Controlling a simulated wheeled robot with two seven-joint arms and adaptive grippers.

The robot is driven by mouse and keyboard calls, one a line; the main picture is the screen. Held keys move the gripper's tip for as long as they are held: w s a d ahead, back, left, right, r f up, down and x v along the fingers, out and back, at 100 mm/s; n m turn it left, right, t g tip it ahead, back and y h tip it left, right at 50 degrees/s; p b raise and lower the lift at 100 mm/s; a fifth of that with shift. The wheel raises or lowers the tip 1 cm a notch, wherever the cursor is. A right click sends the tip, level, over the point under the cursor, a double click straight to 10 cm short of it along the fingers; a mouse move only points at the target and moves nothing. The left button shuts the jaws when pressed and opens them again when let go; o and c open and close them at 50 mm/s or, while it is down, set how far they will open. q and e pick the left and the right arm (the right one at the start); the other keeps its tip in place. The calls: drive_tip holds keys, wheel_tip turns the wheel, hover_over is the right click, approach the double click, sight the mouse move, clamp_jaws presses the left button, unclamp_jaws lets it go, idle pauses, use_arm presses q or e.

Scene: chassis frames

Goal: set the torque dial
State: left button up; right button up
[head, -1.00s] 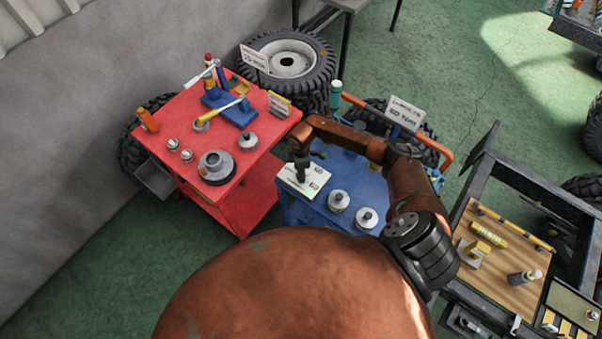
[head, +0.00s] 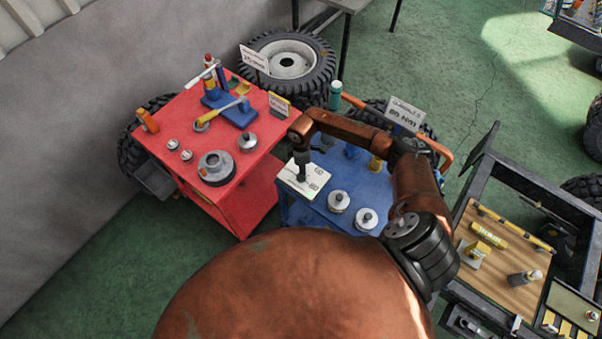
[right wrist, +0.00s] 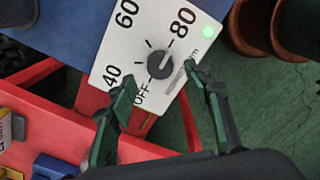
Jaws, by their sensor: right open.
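The torque dial is a dark round knob (right wrist: 160,65) on a white plate (right wrist: 125,50) marked OFF, 40, 60 and 80. A light mark on the knob seems to point towards the 80 side. A green light (right wrist: 208,32) glows at the plate's corner near 80. My right gripper (right wrist: 159,76) is open, its two fingertips on either side of the knob; I cannot tell whether they touch it. In the head view the right gripper (head: 302,174) points down over the white plate (head: 314,186) and hides the knob. My left gripper is not in view.
The plate lies on a blue cart (head: 318,212) with two metal weight-like pieces (head: 338,201) beside it. A sign (head: 404,113) with blurred text stands behind. A red cart (head: 190,110) with tools and metal parts is close on the left.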

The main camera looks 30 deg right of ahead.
wheel_tip(320, 180, up, 8)
drive_tip(key=shift+f, duration=0.1)
idle(0.7)
